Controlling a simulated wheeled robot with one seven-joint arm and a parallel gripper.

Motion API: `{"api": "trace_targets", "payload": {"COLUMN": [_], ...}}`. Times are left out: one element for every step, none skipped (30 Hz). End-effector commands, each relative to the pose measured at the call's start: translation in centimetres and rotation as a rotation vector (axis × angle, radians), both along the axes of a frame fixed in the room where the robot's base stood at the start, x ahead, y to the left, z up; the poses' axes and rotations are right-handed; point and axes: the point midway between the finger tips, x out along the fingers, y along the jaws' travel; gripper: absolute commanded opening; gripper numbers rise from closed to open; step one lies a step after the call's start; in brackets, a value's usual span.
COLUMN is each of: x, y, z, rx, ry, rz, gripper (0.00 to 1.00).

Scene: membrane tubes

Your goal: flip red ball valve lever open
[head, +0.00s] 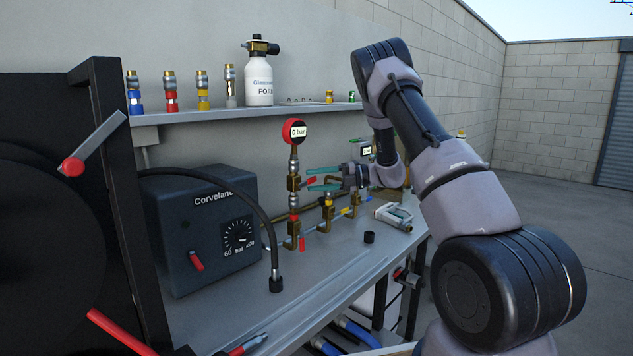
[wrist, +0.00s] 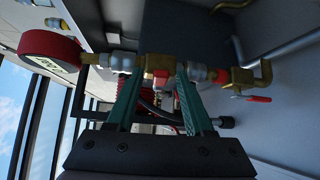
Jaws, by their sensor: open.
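A red lever (head: 309,182) sticks out from the upper brass valve (head: 293,184) on the standing pipe below the red gauge (head: 294,131). My gripper (head: 309,179) is open, its green fingers pointing left at this valve, one above and one below the lever. In the wrist view, the fingertips (wrist: 158,76) are on either side of the brass valve body (wrist: 158,64), with red between them. I cannot tell whether they touch the lever. A second red lever (wrist: 257,98) sits on the lower valve; it also shows in the head view (head: 302,244).
A dark Corveland box (head: 205,230) with a black hose stands left of the pipes. More brass fittings (head: 327,214) stand close on the right. A shelf (head: 240,115) with couplings and a white foam bottle (head: 260,84) runs above. The bench front (head: 320,280) is mostly clear.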

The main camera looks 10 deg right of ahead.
Motion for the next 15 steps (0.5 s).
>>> {"api": "trace_targets", "payload": {"x": [0.0,0.0,0.01,0.0,0.01,0.01,0.01,0.0,0.0,0.0,0.0,0.0,0.0,0.0,0.0], "y": [-0.02,-0.02,-0.03,-0.03,-0.03,-0.03,-0.03,-0.04,-0.04,-0.04,-0.04,-0.04,-0.04,-0.04,-0.04], "z": [-0.01,-0.01,-0.01,-0.01,0.0,0.0,0.0,0.0,0.0,0.0,0.01,0.01,0.01,0.02,0.04], "rx": [0.0,0.0,0.0,0.0,0.0,0.0,0.0,0.0,0.0,0.0,0.0,0.0,0.0,0.0,-0.002], "ry": [0.0,0.0,0.0,0.0,0.0,0.0,0.0,0.0,0.0,0.0,0.0,-0.001,-0.001,-0.001,-0.003], "rz": [0.0,0.0,0.0,0.0,0.0,0.0,0.0,0.0,0.0,0.0,0.0,0.0,0.0,0.0,0.0], "gripper": [0.53,0.53,0.53,0.53,0.49,0.33,0.22,0.1,0.0,0.0,0.0,0.0,0.0,0.0,0.0]}}
